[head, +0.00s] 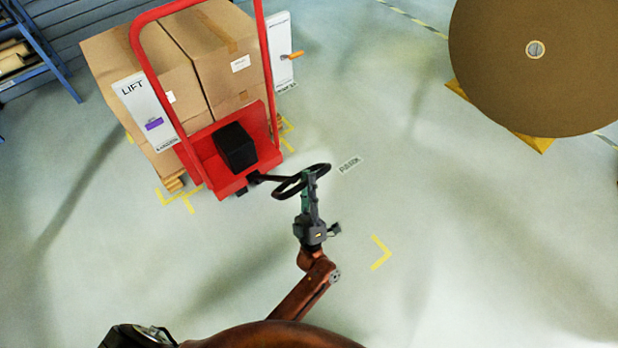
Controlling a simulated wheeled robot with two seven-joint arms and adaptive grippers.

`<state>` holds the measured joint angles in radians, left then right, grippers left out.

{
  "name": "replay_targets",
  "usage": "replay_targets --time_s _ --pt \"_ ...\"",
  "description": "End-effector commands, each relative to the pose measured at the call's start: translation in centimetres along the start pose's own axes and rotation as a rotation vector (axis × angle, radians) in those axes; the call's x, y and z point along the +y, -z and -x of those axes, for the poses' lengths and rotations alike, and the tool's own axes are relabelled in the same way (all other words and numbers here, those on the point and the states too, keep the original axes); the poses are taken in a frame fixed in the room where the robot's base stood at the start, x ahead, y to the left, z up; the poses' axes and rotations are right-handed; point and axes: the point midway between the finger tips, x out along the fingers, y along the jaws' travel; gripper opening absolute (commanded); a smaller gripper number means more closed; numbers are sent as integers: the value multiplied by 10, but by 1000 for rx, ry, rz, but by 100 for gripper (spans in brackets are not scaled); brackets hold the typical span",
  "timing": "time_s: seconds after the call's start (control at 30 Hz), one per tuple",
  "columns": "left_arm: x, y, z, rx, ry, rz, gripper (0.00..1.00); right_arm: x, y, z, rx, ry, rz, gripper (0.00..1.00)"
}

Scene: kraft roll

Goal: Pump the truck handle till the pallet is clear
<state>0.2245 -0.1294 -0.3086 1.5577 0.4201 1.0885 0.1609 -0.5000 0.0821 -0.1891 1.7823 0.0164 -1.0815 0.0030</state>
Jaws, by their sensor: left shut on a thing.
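The red pallet truck (228,168) stands at upper left, with a tall red tube frame and a black block on its body. Its handle (290,186), a dark loop on a short bar, sticks out toward the right, low over the floor. My left gripper (308,178) is shut on the near right part of the loop. A white LIFT board (145,100) carries a purple marker (154,124). My right gripper is not in view.
A second white board (281,70) with an orange lever (292,55) stands right of the boxes. A big brown kraft roll (535,90) sits on a yellow base at upper right. A blue rack (40,50) is at far left. The floor around the handle is clear.

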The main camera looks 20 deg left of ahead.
Motion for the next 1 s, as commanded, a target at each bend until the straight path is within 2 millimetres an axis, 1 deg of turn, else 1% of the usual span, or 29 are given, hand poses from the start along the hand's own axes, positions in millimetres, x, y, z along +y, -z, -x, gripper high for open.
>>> replay_targets --time_s 0.03,0.27,0.3,0.57,0.73,0.83,0.93,1.0 --pt "-19 -3 13 -25 35 -12 0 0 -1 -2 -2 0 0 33" --pt "-18 -3 12 -25 34 -11 0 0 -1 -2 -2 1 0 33" --pt "-18 -4 13 -25 34 -11 16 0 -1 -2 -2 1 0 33" --pt "-14 -5 12 -24 30 -6 33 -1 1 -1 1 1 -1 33" --pt "-11 -6 9 -21 25 -2 33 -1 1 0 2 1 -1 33" --pt "-10 -6 9 -19 24 -1 33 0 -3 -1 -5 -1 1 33" --pt "-10 -6 14 -20 24 -1 33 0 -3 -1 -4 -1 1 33" --pt "-10 -6 22 -21 25 -1 33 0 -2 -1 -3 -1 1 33"
